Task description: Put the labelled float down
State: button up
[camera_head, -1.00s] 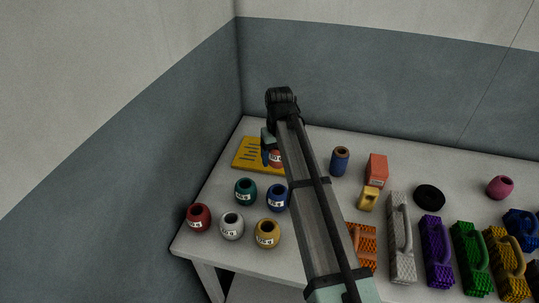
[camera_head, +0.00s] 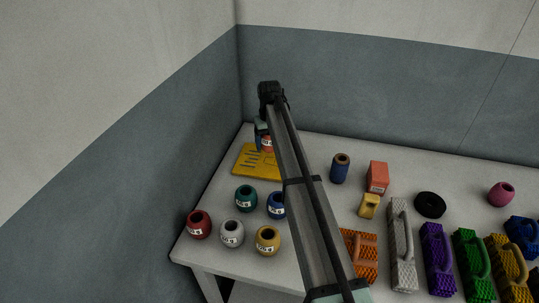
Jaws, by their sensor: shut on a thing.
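My gripper (camera_head: 262,138) is shut on a red-orange float with a white label (camera_head: 267,144), over the yellow board (camera_head: 251,162) at the back left of the table. My arm hides part of the float and the board's right side. I cannot tell whether the float touches the board. Other labelled floats stand in front of the board: teal (camera_head: 245,198), blue (camera_head: 276,205), dark red (camera_head: 199,224), white (camera_head: 232,233) and yellow (camera_head: 267,240).
Right of my arm stand a blue spool (camera_head: 340,168), an orange block (camera_head: 377,177), a small yellow block (camera_head: 369,205), a black ring (camera_head: 429,205) and a pink float (camera_head: 500,194). Several handled brushes (camera_head: 437,258) line the front. Walls close off the left and back.

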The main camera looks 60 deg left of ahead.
aim_at(269, 160)
jog(key=shift+f, duration=2.85)
jog(key=shift+f, duration=0.1)
jog(key=o, duration=1)
jog(key=shift+o, duration=0.2)
notch_tip(269, 160, up, 12)
